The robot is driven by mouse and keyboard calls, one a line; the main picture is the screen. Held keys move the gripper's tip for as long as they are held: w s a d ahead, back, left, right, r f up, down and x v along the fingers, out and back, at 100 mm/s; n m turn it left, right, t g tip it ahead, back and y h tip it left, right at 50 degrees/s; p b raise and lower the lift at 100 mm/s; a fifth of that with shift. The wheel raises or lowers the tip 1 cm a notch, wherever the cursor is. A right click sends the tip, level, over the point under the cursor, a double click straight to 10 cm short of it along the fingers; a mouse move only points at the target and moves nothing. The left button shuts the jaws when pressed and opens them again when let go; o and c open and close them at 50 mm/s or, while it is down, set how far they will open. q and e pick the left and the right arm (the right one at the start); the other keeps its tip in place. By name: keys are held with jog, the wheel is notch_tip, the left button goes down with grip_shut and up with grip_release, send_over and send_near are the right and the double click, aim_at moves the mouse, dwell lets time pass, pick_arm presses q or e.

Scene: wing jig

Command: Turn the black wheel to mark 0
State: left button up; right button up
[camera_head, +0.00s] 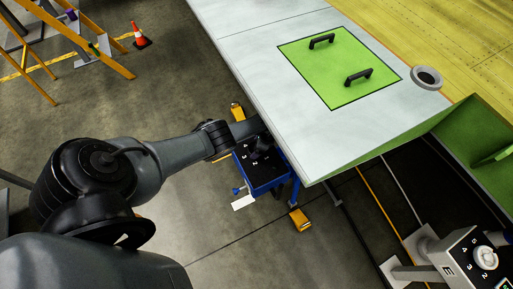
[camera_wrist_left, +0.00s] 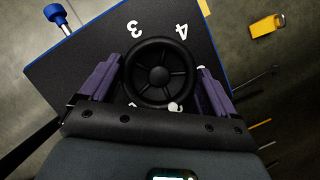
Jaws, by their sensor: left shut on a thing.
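The black wheel (camera_wrist_left: 160,72), with several spokes and a round hub, sits on a dark panel (camera_wrist_left: 85,60) in the left wrist view. White figures 3 and 4 show beyond its rim; other marks near the gripper's base are partly hidden. I cannot make out a pointer on the wheel or a 0. My left gripper (camera_wrist_left: 160,80) has its purple fingers on either side of the wheel, shut on its rim. In the head view my left arm reaches to the dark panel (camera_head: 267,174) on a blue stand, where the wheel is too small and covered to read.
A white wing surface with a green hatch panel (camera_head: 340,68) overhangs close beside the stand. A grey box with a white knob (camera_head: 486,258) stands at lower right. Yellow blocks (camera_head: 300,219) lie on the floor by the stand.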

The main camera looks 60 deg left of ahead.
pick_arm(q)
jog(key=shift+n, duration=0.6)
jog(key=o, duration=0.8)
